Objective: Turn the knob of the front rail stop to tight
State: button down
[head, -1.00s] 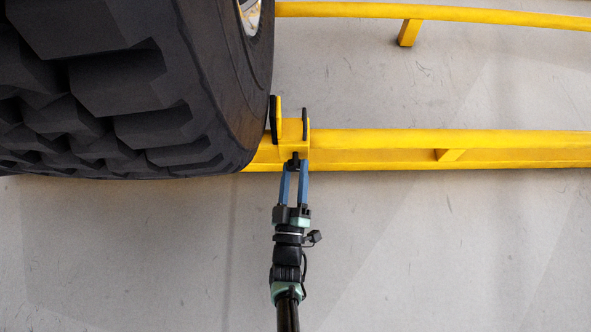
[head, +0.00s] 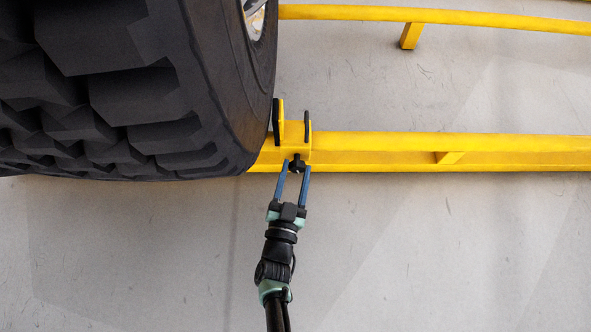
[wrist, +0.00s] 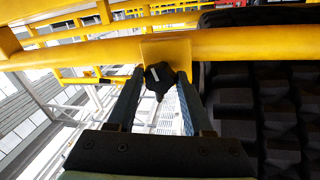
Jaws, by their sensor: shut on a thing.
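The front rail stop (head: 268,151) is a yellow bracket with black-faced upright plates, sitting on the yellow rail beside the big tyre. Its small black knob (head: 297,163) faces me on the near side of the rail. In the wrist view the knob (wrist: 158,78) is a dark lobed piece with a pale mark, in front of a yellow plate. My gripper (head: 295,170) has its two blue fingers on either side of the knob, shut on it. In the wrist view the gripper (wrist: 160,88) reaches up to the knob from below, its fingertips at the knob's sides.
The large black tyre (head: 130,90) stands close to the left of the stop. The yellow rail (head: 430,150) runs off to the right, with a second rail (head: 480,16) behind it. The grey floor (head: 430,250) in front is clear.

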jog(key=shift+s+r+m+g+p, duration=0.1)
jog(key=shift+m+g+p, duration=0.2)
jog(key=shift+m, duration=1)
jog(key=shift+c, duration=1.5)
grip_release()
jog(key=p+v, duration=0.5)
jog(key=v, duration=0.8)
jog(key=shift+d, duration=0.15)
